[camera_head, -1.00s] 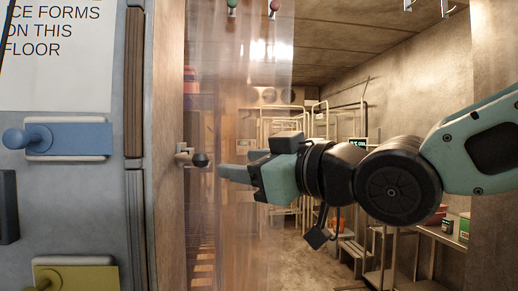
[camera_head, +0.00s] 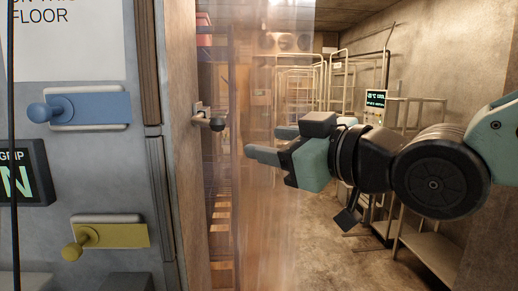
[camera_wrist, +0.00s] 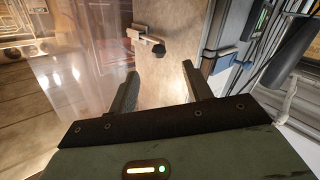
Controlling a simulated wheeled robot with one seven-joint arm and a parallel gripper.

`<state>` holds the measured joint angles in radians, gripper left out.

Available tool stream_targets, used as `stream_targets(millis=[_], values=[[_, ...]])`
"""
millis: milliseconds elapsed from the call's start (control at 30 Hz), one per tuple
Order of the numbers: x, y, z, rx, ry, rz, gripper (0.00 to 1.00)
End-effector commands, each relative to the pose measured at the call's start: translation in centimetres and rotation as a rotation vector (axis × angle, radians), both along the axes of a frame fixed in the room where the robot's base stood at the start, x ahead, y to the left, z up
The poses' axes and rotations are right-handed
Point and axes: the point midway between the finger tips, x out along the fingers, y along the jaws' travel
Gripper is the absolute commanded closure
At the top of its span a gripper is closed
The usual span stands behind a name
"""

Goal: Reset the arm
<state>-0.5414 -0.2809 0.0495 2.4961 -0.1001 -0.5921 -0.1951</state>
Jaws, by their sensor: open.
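My gripper (camera_head: 268,144) is at the middle of the head view, stretched out toward the left in front of the clear strip curtain. Its fingers are apart with nothing between them. In the wrist view my gripper (camera_wrist: 160,82) shows both fingers spread, and the space between them is empty. A dark round knob on a metal bracket (camera_head: 213,122) sits on the door jamb to the left of my fingertips, apart from them. The same knob and bracket (camera_wrist: 150,42) show beyond the fingers in the wrist view.
A grey panel at left carries a blue lever (camera_head: 88,108) and a yellow lever (camera_head: 110,235). The clear strip curtain (camera_head: 270,60) hangs across part of the doorway. Metal racks (camera_head: 300,85) and a lit display (camera_head: 375,102) stand inside the room. Floor (camera_head: 330,260) shows free below my arm.

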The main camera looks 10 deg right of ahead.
Motion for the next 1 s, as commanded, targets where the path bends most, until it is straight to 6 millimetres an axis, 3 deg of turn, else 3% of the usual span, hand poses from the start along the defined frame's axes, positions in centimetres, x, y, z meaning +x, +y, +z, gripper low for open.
stream_targets(millis=[133,233,300,400,500,700,1000], values=[[-0.9,0.2,-8.1,-0.121,0.245,-0.020,0.50],[-2.9,-0.3,-15.1,-0.238,0.483,-0.046,0.50],[-5.2,-1.1,-19.6,-0.326,0.657,-0.067,0.50],[-9.0,-2.6,-24.8,-0.449,0.889,-0.099,0.50],[-12.7,-4.2,-28.2,-0.555,1.079,-0.128,0.50],[-17.2,-6.3,-30.6,-0.685,1.294,-0.164,0.50],[-17.9,-6.7,-30.7,-0.705,1.327,-0.169,0.50]])
